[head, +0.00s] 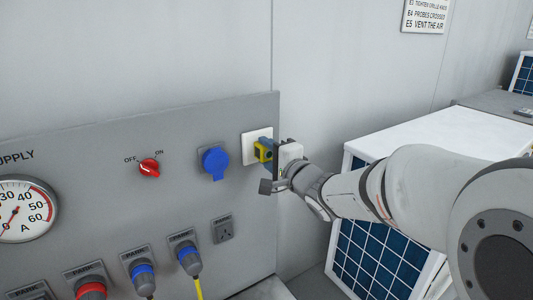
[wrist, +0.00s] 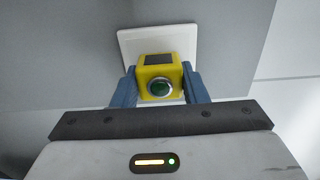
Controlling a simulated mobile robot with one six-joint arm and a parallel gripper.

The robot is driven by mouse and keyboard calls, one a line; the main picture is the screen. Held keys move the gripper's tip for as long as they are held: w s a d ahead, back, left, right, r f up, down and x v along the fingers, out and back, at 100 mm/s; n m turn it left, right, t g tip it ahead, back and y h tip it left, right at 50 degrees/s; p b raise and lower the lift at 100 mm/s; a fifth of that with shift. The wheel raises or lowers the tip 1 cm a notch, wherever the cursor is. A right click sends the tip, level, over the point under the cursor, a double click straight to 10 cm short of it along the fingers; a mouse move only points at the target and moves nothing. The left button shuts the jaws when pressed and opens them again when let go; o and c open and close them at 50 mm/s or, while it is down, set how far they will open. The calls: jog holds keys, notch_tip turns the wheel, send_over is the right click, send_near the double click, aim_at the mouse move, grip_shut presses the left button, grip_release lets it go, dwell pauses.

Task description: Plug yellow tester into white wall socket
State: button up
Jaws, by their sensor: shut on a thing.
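The yellow tester (head: 262,151) is between the fingers of my gripper (head: 268,155), right in front of the white wall socket (head: 256,135) on the grey panel. In the wrist view the yellow tester (wrist: 159,76), with a dark window and a green round button, is held between two blue-grey fingers of my gripper (wrist: 158,88). The white socket plate (wrist: 190,38) shows behind and above it. The tester hides the middle of the plate, so I cannot tell whether its pins are in the socket.
On the panel, a blue round socket (head: 215,162) and a red OFF/ON switch (head: 149,168) are left of my gripper. A small grey socket (head: 223,229) and several plugs, one with a yellow cable (head: 189,259), are below. A white unit with a blue grille (head: 375,255) stands right, under my arm.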

jog(key=shift+w+a, duration=0.15)
jog(key=shift+w, duration=0.05)
dwell(0.3)
jog(key=o, duration=1.4)
